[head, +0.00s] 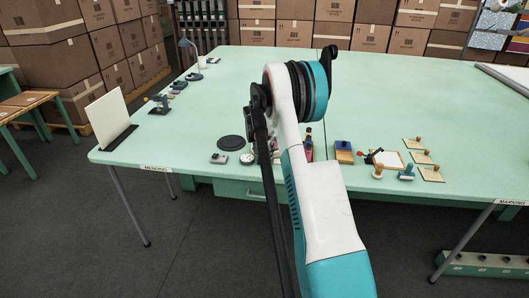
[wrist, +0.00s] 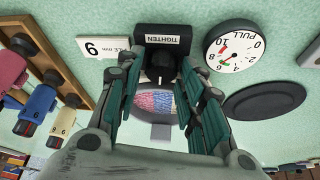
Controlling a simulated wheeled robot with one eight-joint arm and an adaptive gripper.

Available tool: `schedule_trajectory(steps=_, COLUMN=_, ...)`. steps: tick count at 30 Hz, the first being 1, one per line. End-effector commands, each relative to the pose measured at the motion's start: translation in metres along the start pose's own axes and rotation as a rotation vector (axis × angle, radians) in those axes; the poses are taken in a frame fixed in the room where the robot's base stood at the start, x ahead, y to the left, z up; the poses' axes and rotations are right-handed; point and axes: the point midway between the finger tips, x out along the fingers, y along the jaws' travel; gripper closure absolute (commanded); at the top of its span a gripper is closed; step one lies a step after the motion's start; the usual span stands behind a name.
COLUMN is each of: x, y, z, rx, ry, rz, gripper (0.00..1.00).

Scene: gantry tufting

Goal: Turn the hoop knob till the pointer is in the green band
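The black hoop knob (wrist: 160,68) sits below a TIGHTEN label (wrist: 168,39) in the wrist view. My gripper (wrist: 162,72) has its two teal-padded fingers apart, one on each side of the knob; I see no clear contact. The round white PULL dial (wrist: 235,47) is just right of the knob, upside down, with a red mark near 10 and a small green band at its lower left. I cannot make out exactly where the pointer stands. The dial also shows in the head view (head: 247,159). My arm hides the knob and gripper there.
Pink and blue tufted cloth (wrist: 155,101) shows between my fingers. A black disc (wrist: 263,100) lies right of the dial. Stamps (head: 406,172) stand on the green table (head: 230,85).

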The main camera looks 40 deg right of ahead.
Motion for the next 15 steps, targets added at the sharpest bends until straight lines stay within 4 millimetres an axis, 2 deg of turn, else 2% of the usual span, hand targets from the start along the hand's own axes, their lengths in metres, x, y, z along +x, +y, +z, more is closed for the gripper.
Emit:
schedule_trajectory(steps=1, x=-0.0001, y=0.0, z=0.0, rx=0.0, ry=0.0, rz=0.0, gripper=0.84)
schedule_trajectory(steps=3, x=-0.0001, y=-0.0001, z=0.0001, rx=0.0, ry=0.0, rz=0.0, gripper=0.97)
schedule_trajectory(steps=8, x=-0.0001, y=0.0001, z=0.0, rx=-0.006, ry=0.0, rz=-0.003, gripper=0.97)
schedule_trajectory(steps=15, x=-0.0005, y=0.0004, z=0.0001, rx=-0.109, ry=-0.001, rz=-0.046, gripper=0.96)
